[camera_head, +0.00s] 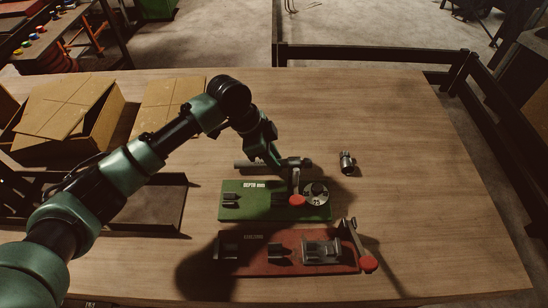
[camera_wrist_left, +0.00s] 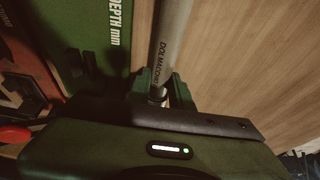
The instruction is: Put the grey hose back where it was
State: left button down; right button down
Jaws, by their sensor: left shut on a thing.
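The grey hose (camera_head: 245,165) lies crosswise just behind the green depth block in the head view. In the left wrist view the hose (camera_wrist_left: 172,40) runs up and away from the jaws, with dark lettering on its side. My left gripper (camera_head: 277,163) is shut on the hose; its fingers (camera_wrist_left: 158,88) show on both sides of it in the left wrist view. I cannot tell whether the hose touches the table. My right gripper is not in view.
The green depth block (camera_head: 240,186) has a dial and a red knob. A red fixture (camera_head: 285,264) with a red-knobbed lever stands in front. A metal fitting (camera_head: 347,162) stands at right. A dark tray (camera_head: 150,210) and cardboard box (camera_head: 65,108) are at left. The table's right side is clear.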

pick_arm(q)
jog(key=shift+f, duration=0.3)
jog(key=c, duration=0.5)
grip_release()
jog(key=shift+o, duration=0.7)
jog(key=shift+w+f, duration=0.1)
jog(key=shift+f, duration=0.15)
jog(key=shift+s, duration=0.3)
jog(key=shift+c, duration=0.8)
